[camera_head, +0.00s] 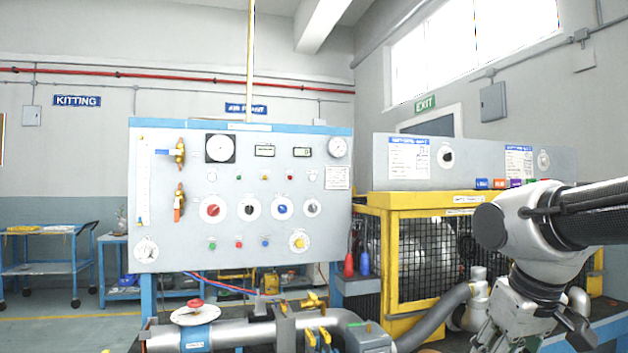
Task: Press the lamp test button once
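A grey upright control panel (330,235) with a blue frame stands at the left of centre. Its lower row holds a small green button (212,245), a red button (238,244), a blue button (265,243) and a larger yellow button (298,242) on a white plate. Their labels are too small to read, so I cannot tell which one is the lamp test button. Small indicator lamps run across the panel above a row of knobs. My gripper (522,335) hangs at the bottom right, well away from the panel, its lower part cut off. I cannot tell whether it is open.
A yellow caged machine (395,215) stands between the panel and my arm. A silver pipe (252,331) with a red handwheel (195,304) and yellow valve handles (314,300) runs below the panel. A blue cart (45,268) stands far left. Open air lies before the panel.

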